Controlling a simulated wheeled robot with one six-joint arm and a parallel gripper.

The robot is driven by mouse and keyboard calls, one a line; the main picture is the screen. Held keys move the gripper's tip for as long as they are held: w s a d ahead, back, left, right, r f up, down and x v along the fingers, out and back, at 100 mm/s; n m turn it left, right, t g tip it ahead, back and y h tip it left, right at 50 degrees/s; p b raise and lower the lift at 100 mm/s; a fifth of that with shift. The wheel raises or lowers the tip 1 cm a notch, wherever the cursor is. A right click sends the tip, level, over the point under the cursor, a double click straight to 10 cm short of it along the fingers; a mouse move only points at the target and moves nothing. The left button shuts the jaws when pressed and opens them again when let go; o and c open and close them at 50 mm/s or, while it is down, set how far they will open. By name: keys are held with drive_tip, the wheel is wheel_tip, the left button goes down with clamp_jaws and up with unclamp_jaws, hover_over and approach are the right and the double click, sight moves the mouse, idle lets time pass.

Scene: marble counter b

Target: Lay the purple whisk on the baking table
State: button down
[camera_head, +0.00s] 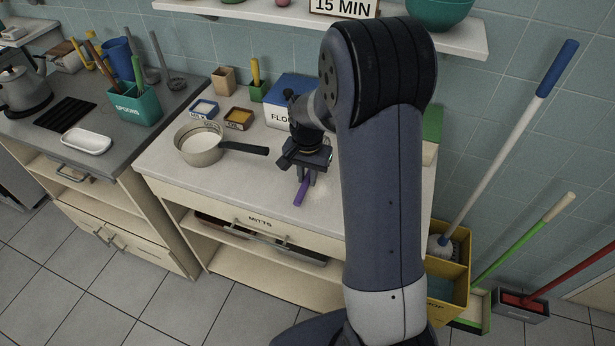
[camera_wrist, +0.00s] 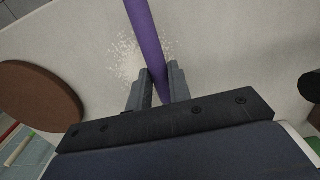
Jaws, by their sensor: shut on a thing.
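My gripper (camera_head: 306,174) is over the right part of the pale-topped baking table (camera_head: 240,178), which has a drawer marked MITTS. It is shut on the purple whisk (camera_head: 301,191). In the wrist view, the purple handle of the whisk (camera_wrist: 146,32) passes between the two grey fingers (camera_wrist: 157,88) and runs off the top edge. The whisk's wire end is not visible. The handle is close to the tabletop; I cannot tell whether it touches. White powder (camera_wrist: 122,55) is scattered on the tabletop by the fingers.
A saucepan (camera_head: 200,148) stands on the table, its dark handle pointing toward my gripper. A flour box (camera_head: 285,113) and small containers stand behind. A brown round thing (camera_wrist: 35,98) is at left in the wrist view. My arm hides the table's right part. The front middle is clear.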

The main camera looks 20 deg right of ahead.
drive_tip(key=shift+f, duration=0.6)
drive_tip(key=shift+f, duration=0.2)
drive_tip(key=c, duration=1.3)
unclamp_jaws()
drive_tip(key=shift+r, duration=0.1)
wheel_tip(320, 180, up, 11)
drive_tip(key=b, duration=0.1)
drive_tip(key=shift+a+f, duration=0.2)
drive_tip(key=shift+a, duration=0.2)
drive_tip(key=shift+w+f, duration=0.1)
